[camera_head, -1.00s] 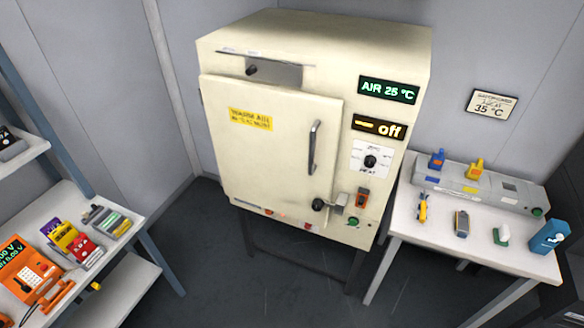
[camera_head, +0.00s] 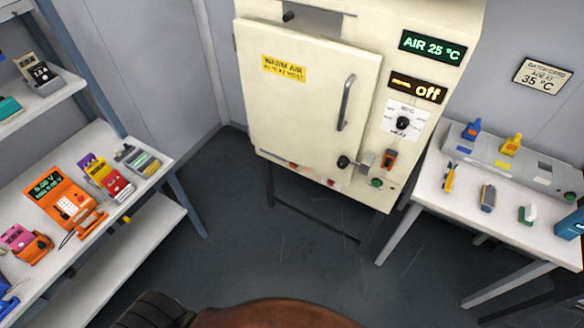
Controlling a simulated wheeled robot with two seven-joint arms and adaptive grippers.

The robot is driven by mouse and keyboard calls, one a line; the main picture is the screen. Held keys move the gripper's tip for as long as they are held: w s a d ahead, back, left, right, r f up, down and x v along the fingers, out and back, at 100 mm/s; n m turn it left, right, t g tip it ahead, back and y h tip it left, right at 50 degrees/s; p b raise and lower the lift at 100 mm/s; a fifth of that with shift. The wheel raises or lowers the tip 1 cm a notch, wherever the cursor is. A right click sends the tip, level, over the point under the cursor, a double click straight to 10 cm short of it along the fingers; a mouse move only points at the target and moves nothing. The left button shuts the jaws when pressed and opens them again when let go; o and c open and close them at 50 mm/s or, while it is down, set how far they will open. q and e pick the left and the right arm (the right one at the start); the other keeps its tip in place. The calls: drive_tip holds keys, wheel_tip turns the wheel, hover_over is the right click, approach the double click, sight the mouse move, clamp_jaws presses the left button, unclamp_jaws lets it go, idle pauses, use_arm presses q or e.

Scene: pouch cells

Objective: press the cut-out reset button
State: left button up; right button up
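The cream warm-air cabinet (camera_head: 300,115) stands at the back, its door closed. Its right panel carries a green "AIR 25 °C" display (camera_head: 432,47), an "off" display (camera_head: 416,88) and a black heat knob (camera_head: 402,123). Below are an orange-red switch (camera_head: 389,159) and a small green round button (camera_head: 376,183) near the panel's lower edge. Another green button (camera_head: 570,196) is on the grey unit at right. I cannot read which one is the cut-out reset. Neither gripper is in view.
A left shelf table (camera_head: 100,145) holds an orange meter (camera_head: 67,203) and several coloured items. A white right table (camera_head: 465,215) holds a grey unit (camera_head: 510,165) and small tools. Dark floor (camera_head: 290,240) is open before the cabinet.

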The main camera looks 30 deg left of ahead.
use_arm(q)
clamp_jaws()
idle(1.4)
